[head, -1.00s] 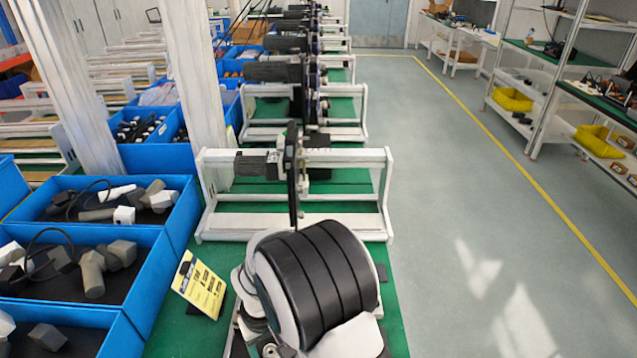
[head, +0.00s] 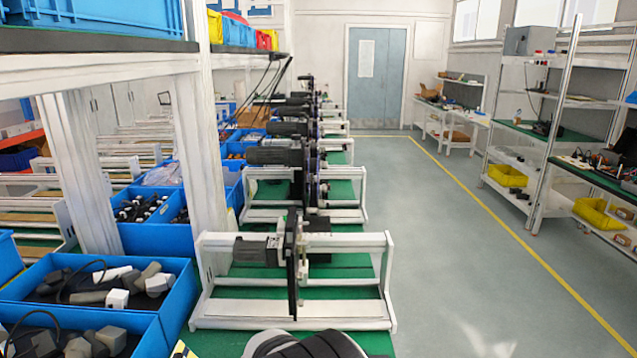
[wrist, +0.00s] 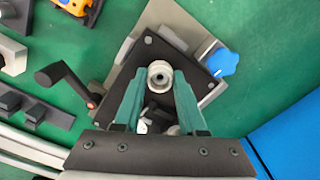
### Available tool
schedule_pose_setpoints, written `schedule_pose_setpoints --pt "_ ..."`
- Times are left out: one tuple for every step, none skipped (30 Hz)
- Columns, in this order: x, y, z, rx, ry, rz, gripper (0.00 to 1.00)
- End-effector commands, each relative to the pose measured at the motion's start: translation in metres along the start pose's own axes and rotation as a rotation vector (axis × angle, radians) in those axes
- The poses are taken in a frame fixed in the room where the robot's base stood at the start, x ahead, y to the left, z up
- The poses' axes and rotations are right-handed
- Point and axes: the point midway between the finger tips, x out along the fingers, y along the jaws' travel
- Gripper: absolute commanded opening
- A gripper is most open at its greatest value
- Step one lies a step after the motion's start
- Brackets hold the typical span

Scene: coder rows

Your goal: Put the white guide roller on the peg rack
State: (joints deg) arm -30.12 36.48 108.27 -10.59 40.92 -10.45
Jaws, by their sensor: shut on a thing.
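In the wrist view, my gripper (wrist: 161,82) has two teal fingers closed on a small whitish, round, hollow piece, which looks like the white guide roller (wrist: 160,69). I see it nearly end-on, with a dark hole in its middle. Below it is a dark square plate (wrist: 147,51) on a grey base; I cannot tell whether the roller touches the plate. The space between the fingers behind the roller is partly hidden. I cannot pick out the peg rack for certain in either view. My gripper does not show in the head view.
In the wrist view, a blue knob (wrist: 222,62) is right of the plate, a black crank (wrist: 66,82) left. A dark strip with raised blocks (wrist: 34,108) lies farther left. In the head view, blue bins (head: 175,285) stand left of a white-framed machine (head: 345,309).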

Motion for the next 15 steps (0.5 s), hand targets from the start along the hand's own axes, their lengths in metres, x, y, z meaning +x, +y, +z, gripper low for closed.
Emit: schedule_pose_setpoints --pt "-0.004 0.0 -0.001 0.0 0.002 0.0 0.0" --pt "-0.007 0.0 0.0 0.0 0.002 0.0 0.0" --pt "-0.011 0.0 -0.001 0.0 0.002 0.0 0.0" --pt "-0.013 0.0 -0.001 -0.001 0.003 0.0 0.0" --pt "-0.015 0.0 0.0 0.0 0.002 0.0 0.0" --pt "-0.019 0.0 0.0 0.0 0.001 0.0 0.0" --pt "-0.021 0.0 0.0 0.0 0.002 0.0 0.0" --pt "-0.024 0.0 -0.001 0.0 0.002 0.0 0.0" --pt "-0.027 0.0 0.0 0.001 0.001 0.0 0.0" --pt "-0.03 0.0 0.0 0.0 0.001 0.0 0.0" --pt "-0.032 0.0 0.0 0.0 0.002 0.0 0.0" --pt "-0.035 0.0 0.0 0.0 0.001 0.0 0.0" --pt "-0.037 0.0 0.0 0.0 0.001 0.0 0.0" --pt "-0.038 0.0 0.0 0.0 0.001 0.0 0.0" --pt "-0.039 0.0 0.0 0.0 0.001 0.0 0.0"
